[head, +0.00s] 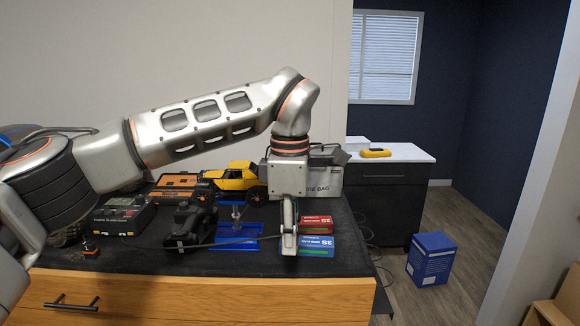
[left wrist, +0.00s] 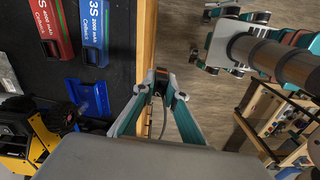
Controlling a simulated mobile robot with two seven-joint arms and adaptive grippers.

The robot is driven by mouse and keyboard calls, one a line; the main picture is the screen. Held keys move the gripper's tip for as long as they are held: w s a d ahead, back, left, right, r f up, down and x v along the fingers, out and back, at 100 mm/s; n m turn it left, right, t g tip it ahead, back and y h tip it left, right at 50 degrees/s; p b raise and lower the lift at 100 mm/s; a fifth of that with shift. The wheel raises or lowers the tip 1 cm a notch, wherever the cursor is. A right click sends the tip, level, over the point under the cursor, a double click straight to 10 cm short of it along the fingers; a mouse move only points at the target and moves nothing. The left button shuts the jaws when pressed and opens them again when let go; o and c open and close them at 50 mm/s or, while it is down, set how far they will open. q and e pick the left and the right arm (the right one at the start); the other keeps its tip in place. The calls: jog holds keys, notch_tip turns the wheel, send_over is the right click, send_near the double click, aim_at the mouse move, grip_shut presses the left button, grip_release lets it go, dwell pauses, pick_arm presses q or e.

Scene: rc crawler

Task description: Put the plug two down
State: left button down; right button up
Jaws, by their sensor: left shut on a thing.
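My left gripper (head: 289,248) points down at the front edge of the black-topped bench (head: 340,262), beside the batteries. Its fingers also show in the left wrist view (left wrist: 161,84), closed on a small dark plug with a cable (left wrist: 163,104). The plug is mostly hidden between the fingertips, and I cannot tell its markings. In the head view a thin black cable (head: 232,241) runs left from the gripper across the bench. A small orange and black connector (head: 90,246) lies at the front left. My right gripper does not show.
A red battery (head: 318,224) and a blue battery (head: 318,246) lie right of the gripper. A blue box (head: 432,259) stands on the floor.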

pick_arm(q)
jog(key=s+a+f+m, duration=0.4)
jog(key=a+f+m, duration=0.4)
jog(key=a, duration=0.4)
jog(key=s+a+f+m, duration=0.5)
jog(key=a+f+m, duration=0.3)
jog(key=a+f, duration=0.2)
jog(key=shift+a+m, duration=0.4)
jog(key=shift+a, duration=0.85)
